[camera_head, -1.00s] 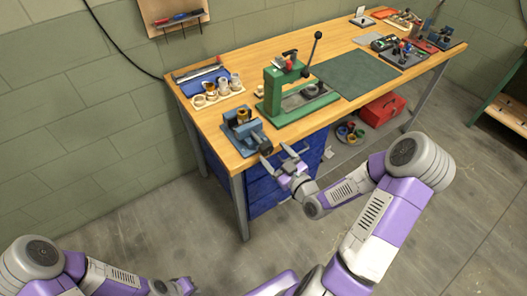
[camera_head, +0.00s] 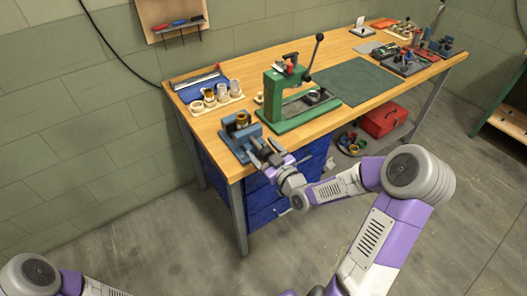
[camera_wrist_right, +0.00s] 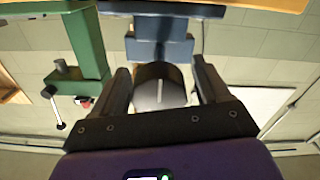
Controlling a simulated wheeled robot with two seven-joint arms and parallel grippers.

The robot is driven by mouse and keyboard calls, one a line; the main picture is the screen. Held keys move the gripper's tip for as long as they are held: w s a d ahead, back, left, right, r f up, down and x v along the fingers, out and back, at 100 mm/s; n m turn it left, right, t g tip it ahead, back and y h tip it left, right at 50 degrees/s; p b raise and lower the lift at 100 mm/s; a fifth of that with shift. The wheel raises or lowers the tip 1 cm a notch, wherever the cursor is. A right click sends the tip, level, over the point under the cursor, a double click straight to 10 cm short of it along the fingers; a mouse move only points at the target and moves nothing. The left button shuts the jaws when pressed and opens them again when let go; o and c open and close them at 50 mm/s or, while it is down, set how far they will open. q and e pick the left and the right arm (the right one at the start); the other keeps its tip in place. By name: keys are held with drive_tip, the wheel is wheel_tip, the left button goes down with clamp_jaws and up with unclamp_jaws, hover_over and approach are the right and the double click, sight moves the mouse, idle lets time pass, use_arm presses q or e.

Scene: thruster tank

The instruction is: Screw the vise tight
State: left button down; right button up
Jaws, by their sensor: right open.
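The blue vise (camera_head: 238,140) is at the near left corner of the wooden workbench, with a brass-coloured round piece (camera_head: 241,121) at its top. In the right wrist view, the blue vise body (camera_wrist_right: 160,48) is straight ahead. Its dark round screw knob (camera_wrist_right: 160,88) carries a light line, roughly upright in the picture. My right gripper (camera_head: 263,153) is at the front of the vise. In the wrist view, its two fingers (camera_wrist_right: 160,76) are apart, one on each side of the knob, with small visible gaps. My left gripper is out of view.
A green press (camera_head: 285,95) stands close to the right of the vise on the workbench (camera_head: 222,105). A tray with several rings and cups (camera_head: 218,103) is behind it. Blue drawers (camera_head: 265,203) are below the bench top. A green mat (camera_head: 352,80) lies farther right.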

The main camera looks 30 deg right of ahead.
drive_tip(key=c, duration=1)
drive_tip(key=shift+m, duration=0.5)
